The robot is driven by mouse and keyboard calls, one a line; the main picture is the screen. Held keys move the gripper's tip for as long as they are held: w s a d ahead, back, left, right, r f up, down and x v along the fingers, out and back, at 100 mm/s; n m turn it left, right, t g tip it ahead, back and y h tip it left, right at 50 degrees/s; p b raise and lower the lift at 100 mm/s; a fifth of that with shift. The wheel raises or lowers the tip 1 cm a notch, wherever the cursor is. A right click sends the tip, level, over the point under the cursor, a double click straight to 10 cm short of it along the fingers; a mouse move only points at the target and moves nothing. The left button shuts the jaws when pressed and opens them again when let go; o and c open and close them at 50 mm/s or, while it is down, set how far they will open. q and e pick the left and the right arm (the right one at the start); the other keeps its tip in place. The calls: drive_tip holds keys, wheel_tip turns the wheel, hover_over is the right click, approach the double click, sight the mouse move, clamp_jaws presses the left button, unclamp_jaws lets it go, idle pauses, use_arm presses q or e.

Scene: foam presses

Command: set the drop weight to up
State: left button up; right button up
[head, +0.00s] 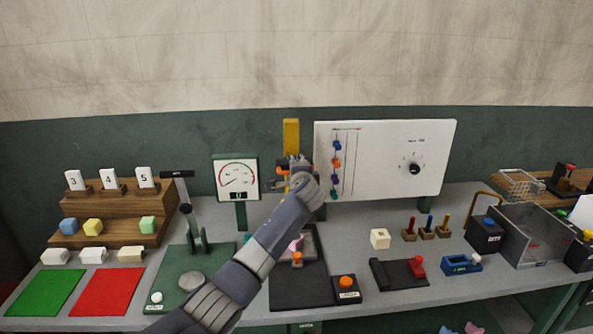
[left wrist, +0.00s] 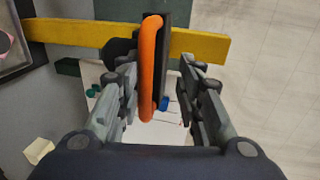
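In the left wrist view the post (left wrist: 225,45) runs across the picture. An orange bar (left wrist: 151,65), apparently the drop weight's handle, lies in front of the post beside a black part (left wrist: 177,50). My left gripper (left wrist: 160,85) is open, with one finger on each side of the orange bar and black part; a firm grip is not visible. In the head view my left gripper (head: 283,178) is at the post, and my wrist hides much of the weight. My right gripper is not in view.
A white board (head: 385,160) with coloured sliders and a dial stands close right of the post. A gauge (head: 236,178) stands to the left. A lever (head: 190,225), a dark tray (head: 300,285) and an orange button (head: 346,283) are on the table below.

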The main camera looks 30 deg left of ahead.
use_arm(q)
drive_tip(key=shift+f, duration=0.1)
drive_tip(key=shift+s, duration=0.15)
drive_tip(key=v, duration=1.1)
drive_tip(key=shift+s+d, duration=0.3)
